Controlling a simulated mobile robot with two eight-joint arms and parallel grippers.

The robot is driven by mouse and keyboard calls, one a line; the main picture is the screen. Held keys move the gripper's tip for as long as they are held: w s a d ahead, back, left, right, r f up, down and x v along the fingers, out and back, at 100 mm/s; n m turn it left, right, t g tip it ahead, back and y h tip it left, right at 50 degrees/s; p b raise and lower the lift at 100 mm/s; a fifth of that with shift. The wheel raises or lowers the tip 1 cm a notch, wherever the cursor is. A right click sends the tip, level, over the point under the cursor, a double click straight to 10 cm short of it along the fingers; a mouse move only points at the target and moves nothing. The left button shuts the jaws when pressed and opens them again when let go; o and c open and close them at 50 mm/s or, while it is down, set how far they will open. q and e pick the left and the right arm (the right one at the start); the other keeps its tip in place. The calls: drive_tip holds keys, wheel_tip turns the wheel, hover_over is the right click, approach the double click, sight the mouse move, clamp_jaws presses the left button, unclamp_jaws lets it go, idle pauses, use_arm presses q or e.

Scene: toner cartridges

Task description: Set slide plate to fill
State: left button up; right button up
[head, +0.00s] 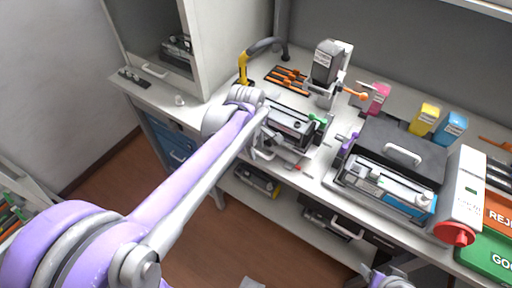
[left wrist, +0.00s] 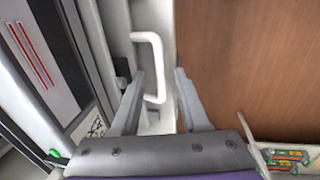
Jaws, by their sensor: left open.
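My left gripper (head: 264,150) is at the front edge of the bench, beside the fixture (head: 291,126) that holds a dark cartridge. In the left wrist view my left gripper (left wrist: 158,80) is open. A white bar handle (left wrist: 158,62) on a pale plate edge lies between and beyond its fingertips, not clamped; whether a finger touches it I cannot tell. Whether this plate is the slide plate is not clear, and any fill marking is too small to read. Part of my right arm (head: 386,281) shows at the bottom edge of the head view; its jaws cannot be made out.
A dark toner hopper (head: 327,62) stands behind the fixture. Pink (head: 378,99), yellow (head: 424,119) and blue (head: 450,128) bottles are to the right. A grey-lidded machine (head: 390,150) with a red knob (head: 455,234) takes up the right side.

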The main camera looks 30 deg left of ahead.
use_arm(q)
clamp_jaws()
idle(1.4)
